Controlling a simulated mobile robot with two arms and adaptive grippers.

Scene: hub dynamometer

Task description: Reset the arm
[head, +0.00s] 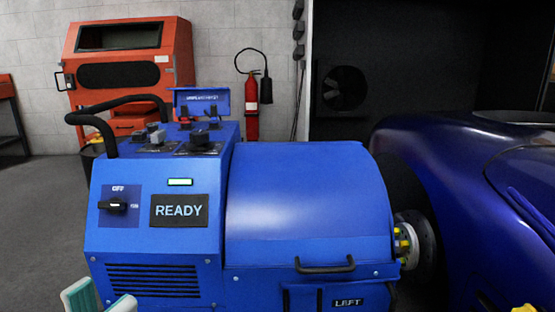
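The blue dynamometer unit (310,200) fills the middle of the head view, with a "LEFT" label low on its front. Its display (179,211) reads "READY", and a small indicator above it is lit pale green. The rotary switch (112,206) has its black knob lying roughly level, with "OFF" above and another label at its right. My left gripper (100,297) shows at the bottom left edge, in front of the unit's vented panel. Its two pale fingertips with teal pads are apart, and nothing shows between them.
A dark blue car (455,180) stands at the right, close to the hub (412,240) on the unit's side. Black handles (115,108) stick out at the unit's upper left. An orange cabinet (130,70) and a fire extinguisher (252,108) stand behind. Grey floor at the left is clear.

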